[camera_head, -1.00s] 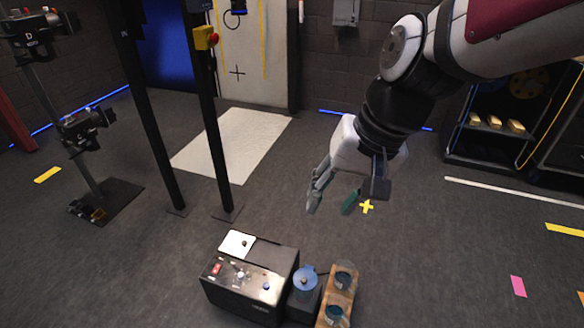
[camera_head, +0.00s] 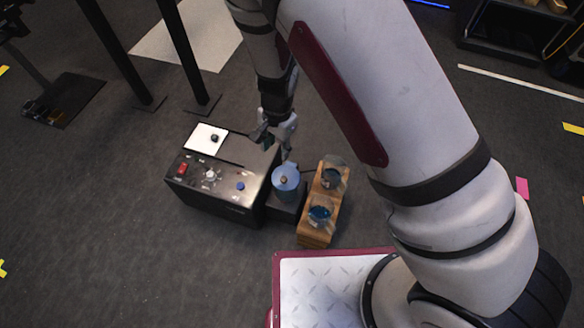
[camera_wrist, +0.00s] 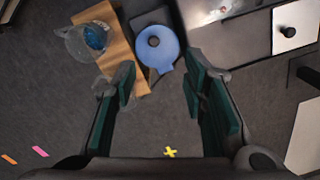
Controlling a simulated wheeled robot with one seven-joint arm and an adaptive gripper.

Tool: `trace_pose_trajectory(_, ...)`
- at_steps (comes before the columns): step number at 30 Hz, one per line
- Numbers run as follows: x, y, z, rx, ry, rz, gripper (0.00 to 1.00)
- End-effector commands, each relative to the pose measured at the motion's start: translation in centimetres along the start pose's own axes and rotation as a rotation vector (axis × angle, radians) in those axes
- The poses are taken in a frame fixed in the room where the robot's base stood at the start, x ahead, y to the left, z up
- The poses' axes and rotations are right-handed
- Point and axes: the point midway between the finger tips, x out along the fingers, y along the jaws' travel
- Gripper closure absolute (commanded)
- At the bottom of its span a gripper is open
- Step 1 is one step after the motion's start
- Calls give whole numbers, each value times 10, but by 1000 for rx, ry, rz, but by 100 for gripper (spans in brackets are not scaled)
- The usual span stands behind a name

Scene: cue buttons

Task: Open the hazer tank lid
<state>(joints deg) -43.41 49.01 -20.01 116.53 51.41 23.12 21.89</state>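The hazer is a black box (camera_head: 222,205) on the floor with a red switch, knobs and a white plate on top. Beside its right end stands a tank with a round blue lid (camera_head: 287,177) that has a small dark knob in its middle. The lid lies flat. In the wrist view the blue lid (camera_wrist: 156,50) shows with a tab at its lower edge, ahead of my fingertips. My gripper (camera_head: 277,145) is above and just behind the lid in the head view. In the wrist view my gripper (camera_wrist: 160,88) is open, with nothing between its fingers.
A wooden rack (camera_head: 314,229) with glass jars of blue liquid stands right of the tank, close to it. Black posts (camera_head: 187,60) stand behind the hazer. The floor in front of the hazer is clear. My base and arm fill the right side.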

Motion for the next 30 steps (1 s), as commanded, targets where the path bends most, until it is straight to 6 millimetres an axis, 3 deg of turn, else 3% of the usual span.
trace_pose_trajectory(1, 22, 2, 0, 7, 13, 17, 61)
trace_pose_trajectory(3, 38, 3, -1, 20, 27, 28, 61)
trace_pose_trajectory(11, 63, 5, -3, 34, 42, 38, 61)
trace_pose_trajectory(24, 145, 8, -6, 34, 41, 38, 61)
trace_pose_trajectory(30, 174, 10, -7, 33, 41, 39, 61)
